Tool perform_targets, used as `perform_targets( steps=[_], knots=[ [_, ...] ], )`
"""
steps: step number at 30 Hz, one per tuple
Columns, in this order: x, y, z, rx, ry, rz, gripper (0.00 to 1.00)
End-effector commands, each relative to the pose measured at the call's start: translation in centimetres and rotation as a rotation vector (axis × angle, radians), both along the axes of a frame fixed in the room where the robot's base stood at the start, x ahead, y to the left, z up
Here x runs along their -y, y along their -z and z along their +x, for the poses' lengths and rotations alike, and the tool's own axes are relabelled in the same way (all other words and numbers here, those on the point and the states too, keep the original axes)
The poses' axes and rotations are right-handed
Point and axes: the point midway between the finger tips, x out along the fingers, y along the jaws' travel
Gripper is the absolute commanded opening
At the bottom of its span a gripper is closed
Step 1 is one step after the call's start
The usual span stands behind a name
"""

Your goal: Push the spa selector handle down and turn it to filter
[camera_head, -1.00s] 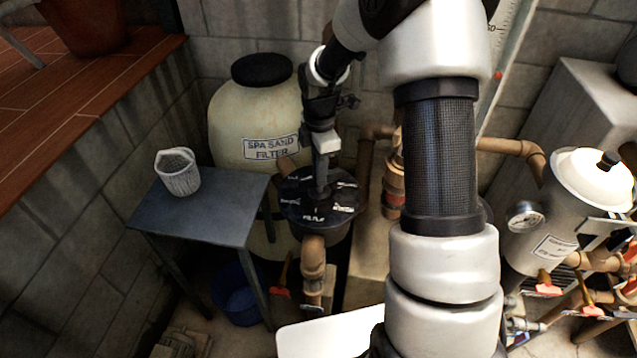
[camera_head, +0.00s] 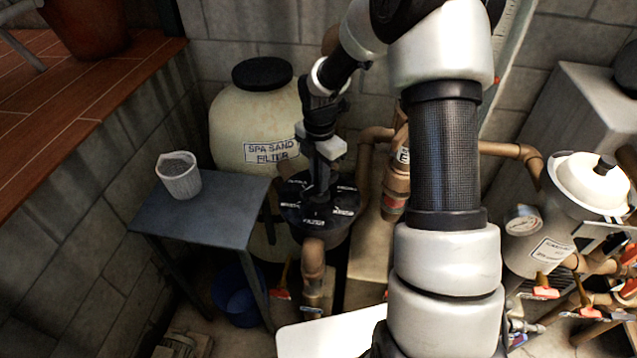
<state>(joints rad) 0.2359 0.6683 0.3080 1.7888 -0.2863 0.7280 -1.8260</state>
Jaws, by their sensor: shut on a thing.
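The spa selector valve is a round black dial plate (camera_head: 291,212) with white position labels around it. It stands in front of the cream tank labelled spa sand filter (camera_head: 228,132). My gripper (camera_head: 320,186) points down over the middle of the plate and is shut on the selector handle, which is mostly hidden by the fingers. The exact pointing direction of the handle and the small label words cannot be made out.
A grey table (camera_head: 222,222) with a white basket (camera_head: 180,178) stands left of the valve. Brown pipes (camera_head: 313,262) run below and right of it. A blue bucket (camera_head: 238,300) sits under the table. A pump strainer with a white lid (camera_head: 590,182) is at right.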

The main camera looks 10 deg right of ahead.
Motion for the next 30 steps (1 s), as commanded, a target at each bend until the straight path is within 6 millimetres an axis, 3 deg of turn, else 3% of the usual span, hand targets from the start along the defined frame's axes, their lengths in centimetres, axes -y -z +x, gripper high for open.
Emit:
perform_targets(
  steps=[18,30],
  knots=[
    [-0.02,-0.15,-0.15,-0.004,-0.594,0.002,0.00],
    [0.00,0.18,-0.13,-0.003,-0.700,0.001,0.00]
  ],
)
